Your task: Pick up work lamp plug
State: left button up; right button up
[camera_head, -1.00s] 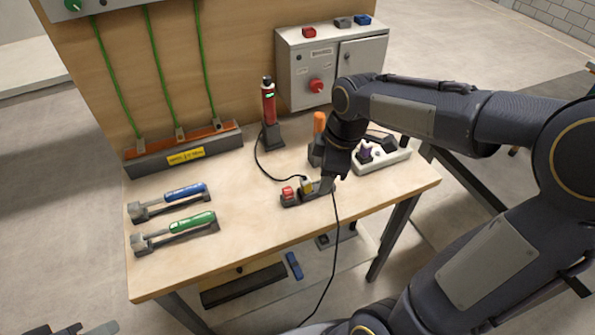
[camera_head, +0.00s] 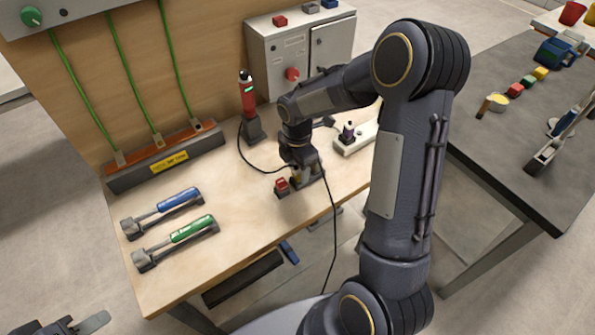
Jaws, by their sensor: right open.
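A small dark block on the bench holds a red-topped piece (camera_head: 281,184) and a yellow piece (camera_head: 296,174). A thin black cable from the red lamp (camera_head: 248,96) runs to the yellow piece, which looks like the work lamp plug. My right gripper (camera_head: 305,176) points down over the block, open, right at the yellow piece. The gripper hides much of that piece, and I cannot tell whether the fingers touch it. My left gripper (camera_head: 78,325) is partly in view at the bottom left corner, away from the bench.
A second black cable (camera_head: 334,220) hangs over the bench front. Blue-handled (camera_head: 178,198) and green-handled (camera_head: 192,229) tools lie left. A grey control box (camera_head: 283,47) stands behind.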

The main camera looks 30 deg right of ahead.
jog(key=shift+f, duration=0.25)
grip_shut()
